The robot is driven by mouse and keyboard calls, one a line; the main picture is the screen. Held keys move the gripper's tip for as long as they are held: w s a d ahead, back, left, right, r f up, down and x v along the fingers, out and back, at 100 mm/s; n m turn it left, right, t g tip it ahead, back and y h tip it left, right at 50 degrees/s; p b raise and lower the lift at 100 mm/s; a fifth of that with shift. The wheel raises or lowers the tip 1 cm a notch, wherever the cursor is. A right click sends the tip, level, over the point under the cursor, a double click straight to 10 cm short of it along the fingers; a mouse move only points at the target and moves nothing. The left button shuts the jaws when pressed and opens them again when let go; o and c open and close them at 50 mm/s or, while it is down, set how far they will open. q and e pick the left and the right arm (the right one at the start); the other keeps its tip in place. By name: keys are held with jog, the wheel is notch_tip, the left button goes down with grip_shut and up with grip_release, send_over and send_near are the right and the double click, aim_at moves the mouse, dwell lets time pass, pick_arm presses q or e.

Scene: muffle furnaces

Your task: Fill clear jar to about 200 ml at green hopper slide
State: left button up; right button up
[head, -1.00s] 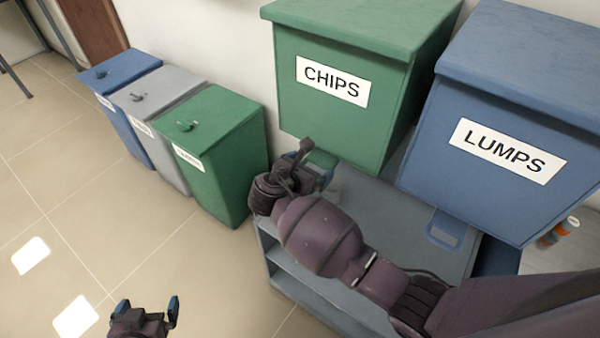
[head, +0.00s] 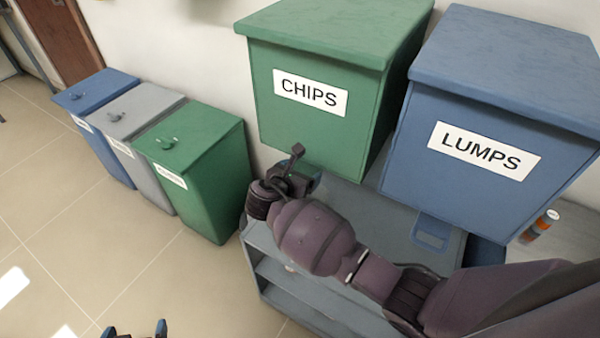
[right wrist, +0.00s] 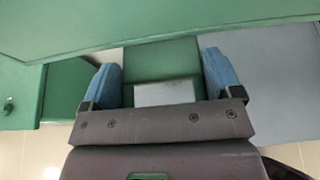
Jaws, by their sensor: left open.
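The green hopper (head: 300,125) labelled CHIPS hangs at the wall. Its green slide (right wrist: 160,58), with a pale rectangular area (right wrist: 166,93) in it, shows in the right wrist view. My right gripper (right wrist: 162,75) is open, its blue fingers apart on either side of the slide; I cannot tell whether they touch it. In the head view my right gripper (head: 300,180) is below the green hopper, largely hidden by its own wrist. My left gripper (head: 135,331) is open and empty at the bottom edge, over the floor. I cannot make out the clear jar.
The blue LUMPS hopper (head: 485,130), with a blue slide handle (head: 431,235), stands to the right. A grey shelved cart (head: 390,215) is beneath both hoppers. Blue (head: 105,150), grey (head: 150,180) and green (head: 215,190) bins stand left. Floor at lower left is clear.

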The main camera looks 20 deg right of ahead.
jog(key=shift+s+a, duration=0.1)
jog(key=shift+s, duration=0.05)
jog(key=shift+s+a+p, duration=0.95)
jog(key=shift+p, duration=0.4)
dwell(0.5)
dwell(0.8)
dwell(0.9)
jog(key=shift+f, duration=0.1)
dwell(2.2)
dwell(0.8)
